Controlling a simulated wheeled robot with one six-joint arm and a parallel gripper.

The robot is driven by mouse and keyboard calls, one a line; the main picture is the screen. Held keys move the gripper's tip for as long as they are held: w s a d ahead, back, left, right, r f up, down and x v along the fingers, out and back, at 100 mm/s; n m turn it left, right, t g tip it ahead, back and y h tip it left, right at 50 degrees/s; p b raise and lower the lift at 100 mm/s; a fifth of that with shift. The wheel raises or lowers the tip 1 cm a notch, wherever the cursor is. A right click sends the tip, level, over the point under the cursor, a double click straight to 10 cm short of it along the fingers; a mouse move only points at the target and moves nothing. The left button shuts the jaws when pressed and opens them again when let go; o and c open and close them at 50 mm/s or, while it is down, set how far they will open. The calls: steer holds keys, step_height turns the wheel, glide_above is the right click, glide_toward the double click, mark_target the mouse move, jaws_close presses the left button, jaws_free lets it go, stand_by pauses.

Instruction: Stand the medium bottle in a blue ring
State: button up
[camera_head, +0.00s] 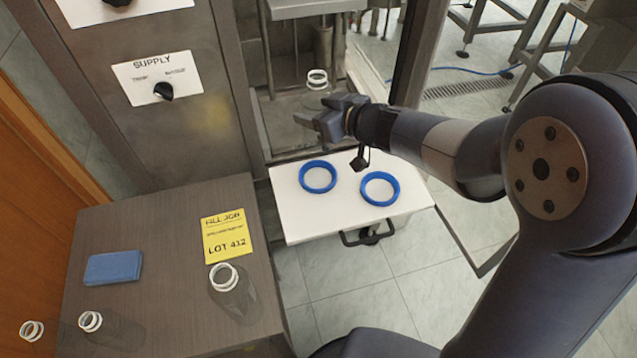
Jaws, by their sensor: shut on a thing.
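My gripper (321,118) is shut on a clear bottle with a white neck (317,78). It holds the bottle over the back edge of a white shelf, behind the rings; the fingers hide part of its body. It looks roughly upright, and I cannot tell its height above what lies below. Two empty blue rings lie flat on the shelf: the left ring (303,181) and the right ring (380,204). I cannot confirm from its size that the held bottle is the medium one.
The white shelf (300,222) has a dark handle at its front. A brown table (160,250) at left bears a clear bottle (224,278), a blue block (113,267) and a yellow note (227,236). Two more white-necked bottles stand at lower left. A metal frame post (415,55) rises right of the gripper.

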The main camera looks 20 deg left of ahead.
mark_target(328, 149)
step_height(328, 149, down, 10)
steer(key=b, duration=0.4)
steer(key=shift+f, duration=0.25)
steer(key=shift+f+b, duration=0.15)
steer(key=shift+b, duration=0.15)
steer(key=o, duration=0.9)
steer(key=shift+o, duration=0.2)
steer(key=shift+d+r, duration=0.2)
steer(key=shift+r, duration=0.1)
steer(key=p+v, duration=0.2)
steer(key=v, duration=0.9)
steer(key=shift+s+d, duration=0.2)
steer(key=shift+r, duration=0.15)
